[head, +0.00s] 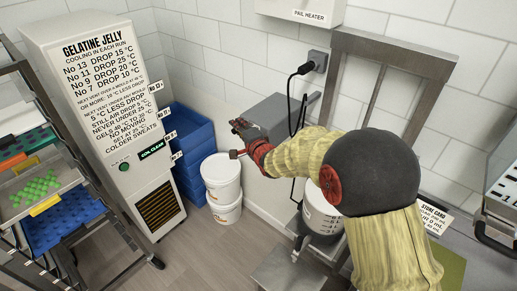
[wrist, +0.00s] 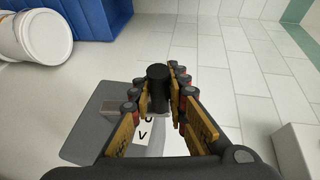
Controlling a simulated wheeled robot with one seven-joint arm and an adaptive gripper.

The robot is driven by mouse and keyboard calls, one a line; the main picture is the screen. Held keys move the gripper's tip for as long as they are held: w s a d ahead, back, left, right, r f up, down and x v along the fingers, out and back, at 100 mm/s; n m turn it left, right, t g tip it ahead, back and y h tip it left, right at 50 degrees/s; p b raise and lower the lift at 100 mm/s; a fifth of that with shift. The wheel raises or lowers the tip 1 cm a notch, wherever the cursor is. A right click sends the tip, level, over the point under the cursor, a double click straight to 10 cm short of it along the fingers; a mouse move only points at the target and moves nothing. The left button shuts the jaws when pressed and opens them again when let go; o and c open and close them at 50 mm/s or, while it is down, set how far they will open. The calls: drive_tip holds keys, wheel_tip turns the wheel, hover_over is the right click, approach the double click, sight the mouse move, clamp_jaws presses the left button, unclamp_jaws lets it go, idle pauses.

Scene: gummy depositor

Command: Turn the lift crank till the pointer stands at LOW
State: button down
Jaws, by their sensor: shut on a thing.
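My gripper (head: 243,128) reaches left from my arm in the head view, in front of a grey box (head: 277,110) by the tiled wall. In the wrist view my gripper (wrist: 158,92) is closed around a dark upright cylinder, the crank handle (wrist: 157,76). A flat grey plate (wrist: 88,128) lies beyond the fingers. A white label (wrist: 146,128) with dark letters shows between the fingers, mostly hidden and not fully readable. I cannot make out the pointer or the LOW mark in either view.
A white graduated vessel (head: 322,214) stands below my arm. White pails (head: 222,178) and blue crates (head: 190,140) stand left of the gripper, beside the tall cooling cabinet (head: 100,110). A black cable (head: 292,105) hangs from the wall socket. Floor (head: 205,245) is clear at front.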

drive_tip(key=shift+w+a+b, duration=0.6)
drive_tip(key=shift+w+a, duration=0.2)
drive_tip(key=shift+a, duration=0.2)
drive_tip(key=shift+f, duration=0.15)
